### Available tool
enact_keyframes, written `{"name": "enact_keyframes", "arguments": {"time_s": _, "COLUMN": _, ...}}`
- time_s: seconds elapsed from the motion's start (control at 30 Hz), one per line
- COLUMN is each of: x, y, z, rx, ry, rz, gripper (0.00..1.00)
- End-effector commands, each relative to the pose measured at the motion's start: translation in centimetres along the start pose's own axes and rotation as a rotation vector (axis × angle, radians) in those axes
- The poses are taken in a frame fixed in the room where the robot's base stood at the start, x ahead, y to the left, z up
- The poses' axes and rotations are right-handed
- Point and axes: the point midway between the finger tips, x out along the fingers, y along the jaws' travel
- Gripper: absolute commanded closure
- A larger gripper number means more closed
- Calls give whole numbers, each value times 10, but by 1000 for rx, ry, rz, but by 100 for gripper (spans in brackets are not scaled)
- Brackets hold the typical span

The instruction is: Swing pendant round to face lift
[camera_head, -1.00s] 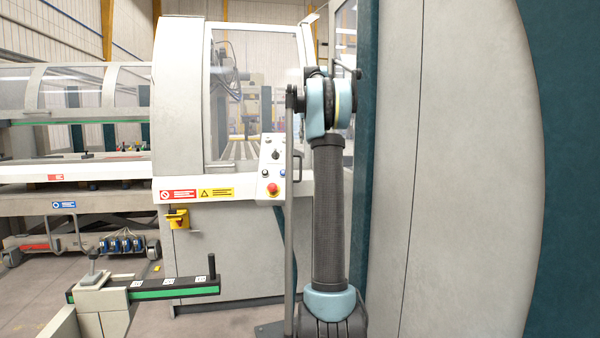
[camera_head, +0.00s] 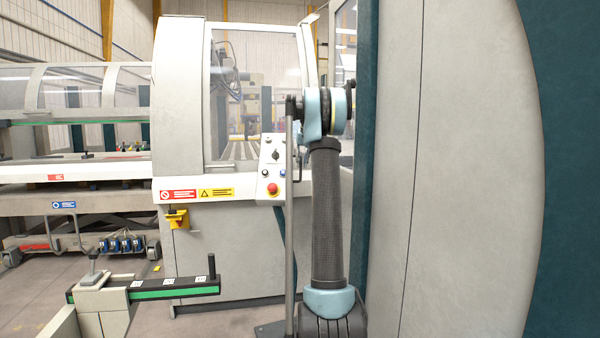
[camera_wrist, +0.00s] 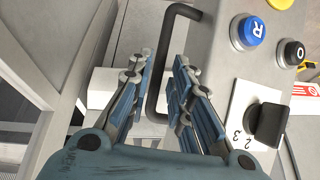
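The pendant (camera_head: 272,170) is a light grey control box with a red stop button, a dark knob and small buttons, in front of the machine's window. In the wrist view, the pendant face (camera_wrist: 225,75) shows blue and black buttons and a dark rotary knob at right. Its dark bent bar handle (camera_wrist: 163,62) runs down between my fingers. My gripper (camera_wrist: 164,66) is open, with blue-padded fingers on either side of the handle and visible gaps. My arm hides the gripper in the head view. I cannot tell which thing is the lift.
A large grey cabinet (camera_head: 450,170) fills the right side, close by. A green-edged arm (camera_head: 175,287) with a dark knob juts out at lower left. Open floor shows at left.

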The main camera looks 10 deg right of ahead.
Motion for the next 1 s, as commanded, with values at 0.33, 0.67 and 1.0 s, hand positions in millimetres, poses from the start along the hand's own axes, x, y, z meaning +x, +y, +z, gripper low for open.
{"name": "enact_keyframes", "arguments": {"time_s": 0.33, "x": 41, "y": 0, "z": 0, "rx": 1, "ry": 0, "rz": 0, "gripper": 80}}
{"name": "enact_keyframes", "arguments": {"time_s": 0.67, "x": 46, "y": 0, "z": 0, "rx": 0, "ry": 0, "rz": 0, "gripper": 80}}
{"name": "enact_keyframes", "arguments": {"time_s": 1.0, "x": 45, "y": 0, "z": 0, "rx": 1, "ry": 0, "rz": 1, "gripper": 100}}
